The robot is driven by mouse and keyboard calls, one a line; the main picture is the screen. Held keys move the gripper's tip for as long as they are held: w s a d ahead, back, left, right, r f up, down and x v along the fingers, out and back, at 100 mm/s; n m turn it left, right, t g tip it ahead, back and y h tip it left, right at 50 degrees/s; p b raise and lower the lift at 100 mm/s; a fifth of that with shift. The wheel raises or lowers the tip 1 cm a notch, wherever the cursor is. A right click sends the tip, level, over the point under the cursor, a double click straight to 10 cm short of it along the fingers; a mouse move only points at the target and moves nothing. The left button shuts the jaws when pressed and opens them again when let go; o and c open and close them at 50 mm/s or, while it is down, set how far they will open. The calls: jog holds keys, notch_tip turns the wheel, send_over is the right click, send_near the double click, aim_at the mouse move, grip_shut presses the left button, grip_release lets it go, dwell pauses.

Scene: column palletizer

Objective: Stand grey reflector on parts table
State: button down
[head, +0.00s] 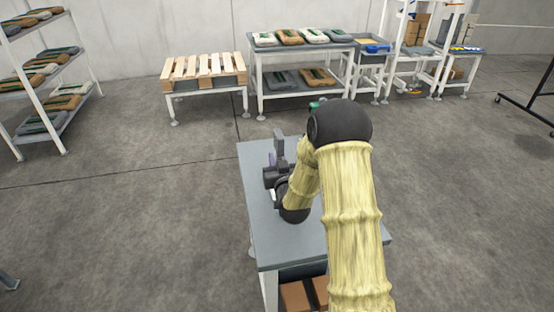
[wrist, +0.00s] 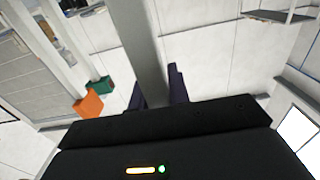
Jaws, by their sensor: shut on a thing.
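The grey reflector (wrist: 143,45) is a long, flat grey bar between the two dark purple fingers of my gripper (wrist: 157,90) in the wrist view. My gripper is shut on it. In the head view, my gripper (head: 277,168) is over the grey-topped table (head: 255,215) in front of me, which I take for the parts table. The reflector (head: 279,142) shows there as a small grey upright piece above the gripper. My arm hides much of the tabletop. I cannot tell whether the reflector touches the table.
A green item (head: 316,105) shows behind my arm. The wrist view shows an orange block (wrist: 88,106) and a green block (wrist: 100,86). A pallet (head: 204,66), a bench with bags (head: 300,45) and a shelf rack (head: 45,88) stand farther back. The left part of the tabletop is clear.

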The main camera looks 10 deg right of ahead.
jog(key=shift+f, duration=0.15)
jog(key=c, duration=1.3)
grip_release()
jog(key=shift+r, duration=0.2)
jog(key=s, duration=1.2)
jog(key=shift+a, duration=0.1)
